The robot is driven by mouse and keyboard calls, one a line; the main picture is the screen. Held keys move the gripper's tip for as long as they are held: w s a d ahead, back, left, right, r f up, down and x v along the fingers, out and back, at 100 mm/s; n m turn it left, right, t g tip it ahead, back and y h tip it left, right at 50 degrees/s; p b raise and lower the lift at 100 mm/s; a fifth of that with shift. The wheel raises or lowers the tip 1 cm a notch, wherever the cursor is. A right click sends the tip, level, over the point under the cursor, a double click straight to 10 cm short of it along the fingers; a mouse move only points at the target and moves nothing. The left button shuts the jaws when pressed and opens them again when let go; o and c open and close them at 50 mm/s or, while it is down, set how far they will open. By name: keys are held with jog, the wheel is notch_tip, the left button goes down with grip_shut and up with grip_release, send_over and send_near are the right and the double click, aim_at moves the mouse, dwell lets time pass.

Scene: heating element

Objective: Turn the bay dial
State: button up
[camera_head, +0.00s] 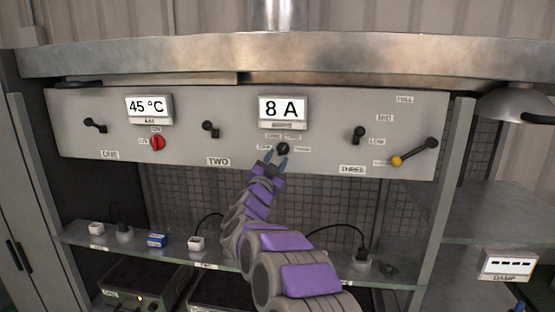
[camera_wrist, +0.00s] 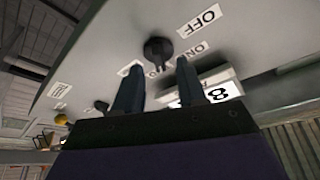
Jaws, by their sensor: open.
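A small black dial (camera_head: 283,149) sits on the grey panel (camera_head: 330,110) below the "8 A" display (camera_head: 283,108). It shows in the wrist view as a round black knob (camera_wrist: 158,50) with a short pointer. "OFF" and "ON" labels are near it there; other labels are partly hidden. No readable label names it as the bay dial. My gripper (camera_head: 273,160) is open, its fingertips just below the dial in the head view.
A red dial (camera_head: 158,143) sits below the "45 °C" display (camera_head: 149,107). Black levers (camera_head: 211,129) and a yellow-tipped lever (camera_head: 415,153) stick out of the panel. A shelf (camera_head: 130,240) below holds sockets and cables.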

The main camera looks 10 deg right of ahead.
jog(key=b+v, duration=0.1)
jog(key=v, duration=1.4)
jog(key=shift+f, duration=0.25)
jog(key=shift+b, duration=0.3)
jog(key=s+a+f+n+g+y+b, duration=0.4)
jog(key=a+f+n+y, duration=0.4)
jog(key=y, duration=0.5)
jog(key=s+d+f+n+g+y+b, duration=0.2)
jog(key=s+f+n+g+b, duration=0.3)
jog(key=s+f, duration=0.75)
jog(key=s+d+f+g+h+b, duration=0.1)
jog(key=s+d+f+g, duration=0.3)
jog(key=s, duration=0.7)
jog(key=s+d+f+g+h+b, duration=0.1)
jog(key=s+d+f, duration=0.4)
jog(key=s, duration=0.7)
jog(key=s+d+f+g+h+b, duration=0.2)
jog(key=s+d+f+g, duration=0.3)
jog(key=s, duration=0.7)
jog(key=shift+d+f+m+g+b, duration=0.25)
jog(key=shift+d+g+b, duration=0.25)
jog(key=shift+g, duration=0.3)
